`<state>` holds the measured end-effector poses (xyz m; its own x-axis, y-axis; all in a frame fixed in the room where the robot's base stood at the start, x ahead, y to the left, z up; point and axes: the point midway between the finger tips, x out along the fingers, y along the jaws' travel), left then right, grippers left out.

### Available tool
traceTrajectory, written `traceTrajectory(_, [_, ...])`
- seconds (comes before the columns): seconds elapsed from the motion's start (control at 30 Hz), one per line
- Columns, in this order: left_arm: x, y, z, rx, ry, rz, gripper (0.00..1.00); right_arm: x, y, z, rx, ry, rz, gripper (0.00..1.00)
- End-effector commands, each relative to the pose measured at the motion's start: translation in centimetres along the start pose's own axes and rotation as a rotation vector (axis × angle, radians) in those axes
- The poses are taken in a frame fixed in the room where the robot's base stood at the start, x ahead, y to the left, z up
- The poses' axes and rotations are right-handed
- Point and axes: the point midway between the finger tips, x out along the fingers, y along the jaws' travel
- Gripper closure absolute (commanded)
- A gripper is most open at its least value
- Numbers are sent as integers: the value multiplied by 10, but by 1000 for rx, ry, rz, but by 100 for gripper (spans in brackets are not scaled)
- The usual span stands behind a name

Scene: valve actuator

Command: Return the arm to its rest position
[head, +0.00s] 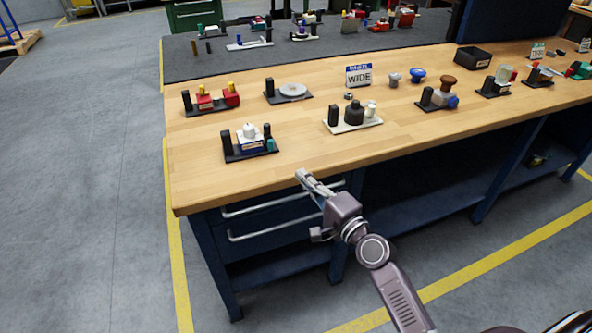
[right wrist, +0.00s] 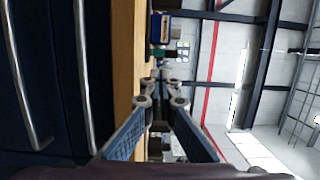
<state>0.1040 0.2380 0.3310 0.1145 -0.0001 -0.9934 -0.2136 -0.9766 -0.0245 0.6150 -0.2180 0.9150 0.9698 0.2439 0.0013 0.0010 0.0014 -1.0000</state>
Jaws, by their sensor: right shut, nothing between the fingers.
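My right arm reaches in from the lower right of the head view. Its gripper (head: 303,176) is just off the front edge of the wooden workbench (head: 215,182), shut and empty, its fingers pointing toward the bench. In the right wrist view the fingers (right wrist: 160,80) come together beside the bench edge (right wrist: 125,60). A blue and white device on a black base (head: 250,142) stands near that edge, left of and apart from the gripper; it also shows in part in the right wrist view (right wrist: 160,28). My left gripper is not in view.
Drawers with metal handles (head: 270,229) are under the bench edge, close to the gripper. Devices on bases (head: 354,118), a "WIDE" sign (head: 359,77) and a black bin (head: 472,58) stand on the bench. The floor at left is clear.

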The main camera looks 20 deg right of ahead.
Motion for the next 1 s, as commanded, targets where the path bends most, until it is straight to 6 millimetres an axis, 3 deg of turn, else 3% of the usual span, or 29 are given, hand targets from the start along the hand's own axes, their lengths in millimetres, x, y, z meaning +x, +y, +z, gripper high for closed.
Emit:
traceTrajectory(0.3, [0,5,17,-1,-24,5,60,-8,-1,0,0,-1,-1,100])
traceTrajectory(0.7, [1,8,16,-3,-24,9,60,-8,6,0,-7,1,12,100])
traceTrajectory(0.77, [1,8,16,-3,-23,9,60,-9,21,0,-26,4,39,100])
traceTrajectory(0.87, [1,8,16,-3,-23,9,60,-13,69,0,-91,10,128,100])
traceTrajectory(1.0, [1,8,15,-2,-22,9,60,-34,170,3,-245,-6,318,100])
